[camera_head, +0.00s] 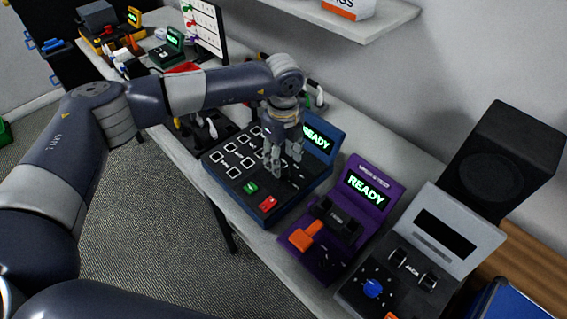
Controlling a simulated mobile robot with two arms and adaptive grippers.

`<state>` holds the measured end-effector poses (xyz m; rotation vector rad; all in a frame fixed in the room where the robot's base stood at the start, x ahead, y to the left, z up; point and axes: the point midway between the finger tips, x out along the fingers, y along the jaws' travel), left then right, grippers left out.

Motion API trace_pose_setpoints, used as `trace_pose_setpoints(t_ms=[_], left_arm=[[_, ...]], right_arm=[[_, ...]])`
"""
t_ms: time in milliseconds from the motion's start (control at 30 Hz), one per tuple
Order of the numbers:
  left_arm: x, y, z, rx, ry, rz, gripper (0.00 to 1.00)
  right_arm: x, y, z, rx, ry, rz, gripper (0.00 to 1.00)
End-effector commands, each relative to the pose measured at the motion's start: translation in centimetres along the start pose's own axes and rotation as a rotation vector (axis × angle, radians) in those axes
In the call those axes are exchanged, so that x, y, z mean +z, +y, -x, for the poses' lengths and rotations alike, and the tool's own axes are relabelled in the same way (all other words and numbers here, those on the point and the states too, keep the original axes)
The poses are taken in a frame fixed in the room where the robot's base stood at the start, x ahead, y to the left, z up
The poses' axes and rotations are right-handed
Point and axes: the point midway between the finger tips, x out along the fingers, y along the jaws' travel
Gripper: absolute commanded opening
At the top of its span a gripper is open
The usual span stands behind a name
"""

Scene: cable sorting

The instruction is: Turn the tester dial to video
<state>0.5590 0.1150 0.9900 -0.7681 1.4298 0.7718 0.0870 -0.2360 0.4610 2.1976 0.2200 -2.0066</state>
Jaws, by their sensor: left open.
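A grey tester (448,232) with a dark blank screen stands at the lower right. Its blue round dial (373,288) sits on the dark front panel with small marks around it; the mark labels are too small to read. My left gripper (280,172) points down, open and empty, over the blue-edged panel (222,178) with white squares, left of the dial and well apart from it. I cannot tell whether its fingers touch that panel. My right gripper is not in view.
A black speaker (505,160) is behind the tester. Other devices and a white board (205,25) stand farther back along the bench.

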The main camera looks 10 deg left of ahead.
Motion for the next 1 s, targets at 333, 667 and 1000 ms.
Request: trace_pose_setpoints(t_ms=[333,667,1000], left_arm=[[-0.1,0.0,-4.1,0.0,0.002,-0.001,0.49],[-0.1,0.0,-4.4,-0.001,0.002,-0.002,0.45],[-0.1,0.0,-4.4,-0.001,0.002,-0.003,0.04]], right_arm=[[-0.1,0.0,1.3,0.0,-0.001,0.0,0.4],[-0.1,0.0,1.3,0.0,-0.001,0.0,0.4],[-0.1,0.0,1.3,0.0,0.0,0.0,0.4]])
